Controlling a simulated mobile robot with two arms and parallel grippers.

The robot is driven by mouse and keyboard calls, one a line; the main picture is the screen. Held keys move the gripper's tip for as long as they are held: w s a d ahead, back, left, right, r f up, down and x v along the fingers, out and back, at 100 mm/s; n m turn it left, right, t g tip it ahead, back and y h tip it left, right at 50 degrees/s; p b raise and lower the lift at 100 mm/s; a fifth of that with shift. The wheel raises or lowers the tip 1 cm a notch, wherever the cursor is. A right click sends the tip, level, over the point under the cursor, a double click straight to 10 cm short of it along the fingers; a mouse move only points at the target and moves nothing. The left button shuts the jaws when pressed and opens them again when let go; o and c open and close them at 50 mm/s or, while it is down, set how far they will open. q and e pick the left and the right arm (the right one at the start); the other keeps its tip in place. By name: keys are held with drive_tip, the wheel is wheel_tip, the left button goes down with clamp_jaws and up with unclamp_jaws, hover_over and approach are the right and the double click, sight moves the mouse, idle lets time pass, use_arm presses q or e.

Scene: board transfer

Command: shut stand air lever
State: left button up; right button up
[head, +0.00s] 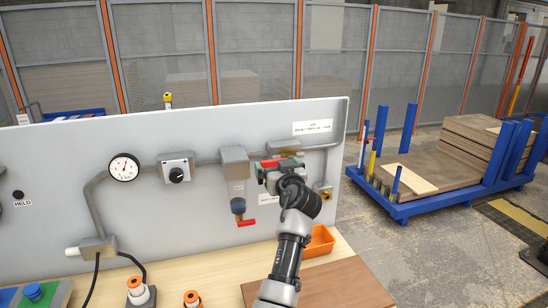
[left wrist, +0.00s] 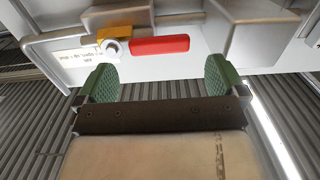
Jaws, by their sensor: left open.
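A red lever (left wrist: 160,45) on a brass-coloured valve (left wrist: 114,34) lies sideways across the left wrist view, in front of the grey panel. My left gripper (left wrist: 159,80) is open, its green pads on either side of the lever's line. The lever appears just beyond the pads, with no visible contact. In the head view the left gripper (head: 279,167) is at the panel and partly hides the red lever (head: 270,163) and its valve. The right gripper is not in view.
Another red handle (head: 246,222) hangs below a grey box (head: 234,162) just left of my arm. A gauge (head: 124,167) and a black knob (head: 176,174) sit farther left on the panel (head: 70,150). An orange bin (head: 320,241) stands on the bench to the right.

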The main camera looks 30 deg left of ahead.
sight(273, 161)
use_arm(q)
drive_tip(key=shift+p+x, duration=0.35)
drive_tip(key=shift+x, duration=1.3)
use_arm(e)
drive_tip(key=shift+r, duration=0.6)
